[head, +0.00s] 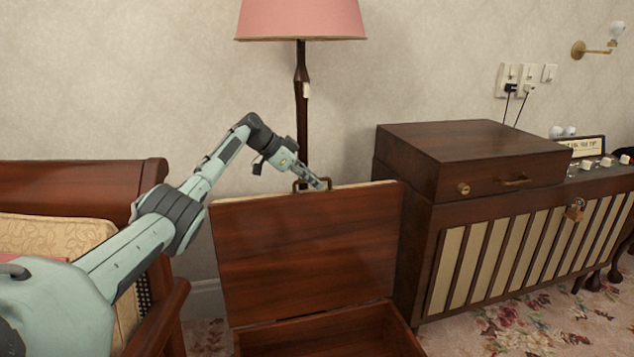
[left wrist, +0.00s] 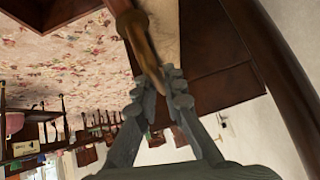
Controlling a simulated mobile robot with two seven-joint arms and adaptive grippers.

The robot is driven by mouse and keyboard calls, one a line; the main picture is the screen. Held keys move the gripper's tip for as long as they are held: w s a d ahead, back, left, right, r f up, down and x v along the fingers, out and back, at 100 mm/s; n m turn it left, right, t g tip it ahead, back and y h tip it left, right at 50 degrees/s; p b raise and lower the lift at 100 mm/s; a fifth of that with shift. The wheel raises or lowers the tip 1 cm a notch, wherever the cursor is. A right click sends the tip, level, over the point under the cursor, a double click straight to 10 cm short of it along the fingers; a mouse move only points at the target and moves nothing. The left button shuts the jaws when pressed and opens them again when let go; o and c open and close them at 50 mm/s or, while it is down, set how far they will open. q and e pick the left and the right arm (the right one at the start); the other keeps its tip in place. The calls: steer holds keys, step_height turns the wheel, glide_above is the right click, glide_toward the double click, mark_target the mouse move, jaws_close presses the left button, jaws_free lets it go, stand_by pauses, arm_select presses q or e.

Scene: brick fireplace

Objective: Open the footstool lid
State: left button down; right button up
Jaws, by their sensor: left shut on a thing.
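The footstool (head: 330,333) is a dark reddish wooden box low in the middle of the head view. Its lid (head: 305,250) stands up nearly vertical at the back of the box, wooden underside facing me, with a cream edge along the top. The box is open and looks empty where it shows. A small curved handle (head: 299,184) sits at the lid's top edge. My left gripper (head: 321,183) is shut on it. In the left wrist view the handle (left wrist: 138,42) runs between the fingertips of my gripper (left wrist: 160,88). My right gripper is not in view.
A wooden armchair (head: 95,178) with a patterned cushion stands at left, near my left arm. A floor lamp (head: 301,20) stands behind the lid. A wooden cabinet (head: 430,260) with a box (head: 465,155) on it stands close at right. Flowered carpet (head: 545,315) shows at lower right.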

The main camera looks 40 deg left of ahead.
arm_select(q)
steer(key=c, duration=1.6)
jaws_free()
steer(key=v, duration=1.2)
steer(key=shift+f, duration=0.1)
